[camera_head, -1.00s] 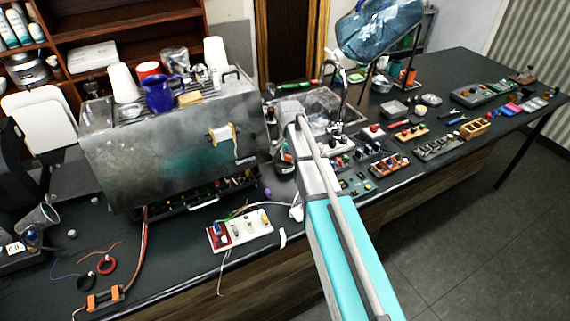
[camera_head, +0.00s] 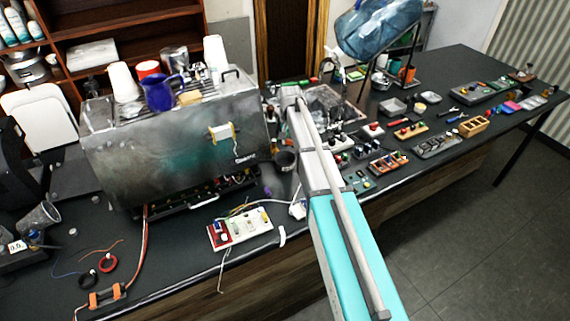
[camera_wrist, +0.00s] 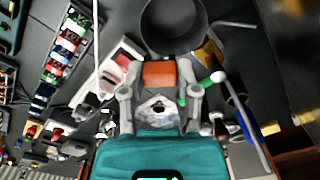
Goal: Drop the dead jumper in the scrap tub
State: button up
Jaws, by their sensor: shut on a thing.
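In the wrist view my gripper (camera_wrist: 159,68) has its two grey fingers around a small orange-red block (camera_wrist: 160,75), which I take to be the jumper. Its lower part is hidden by the gripper. A round dark tub (camera_wrist: 172,25), likely the scrap tub, lies just beyond the fingertips at the top of the wrist view, and the block shows below its rim, not inside it. In the head view a dark tub (camera_head: 285,161) stands beside the metal brewer (camera_head: 175,140), left of my arm.
A white-and-red board with wires (camera_head: 240,229) lies at the bench's front edge. Several small parts trays, such as a wooden one (camera_head: 473,126), fill the bench to the right.

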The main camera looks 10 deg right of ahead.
aim_at(289, 152)
jog(key=shift+f+b, duration=2.85)
jog(key=shift+f, duration=0.05)
jog(key=o, duration=0.9)
jog(key=shift+c, duration=0.2)
jog(key=shift+s, duration=0.1)
jog(key=s+n, duration=0.1)
jog(key=s, duration=0.8)
jog(key=s+n, duration=0.2)
jog(key=s, duration=0.8)
jog(key=s+n, duration=0.1)
jog(key=s, duration=0.9)
jog(key=shift+d+n, duration=0.2)
jog(key=shift+n, duration=0.2)
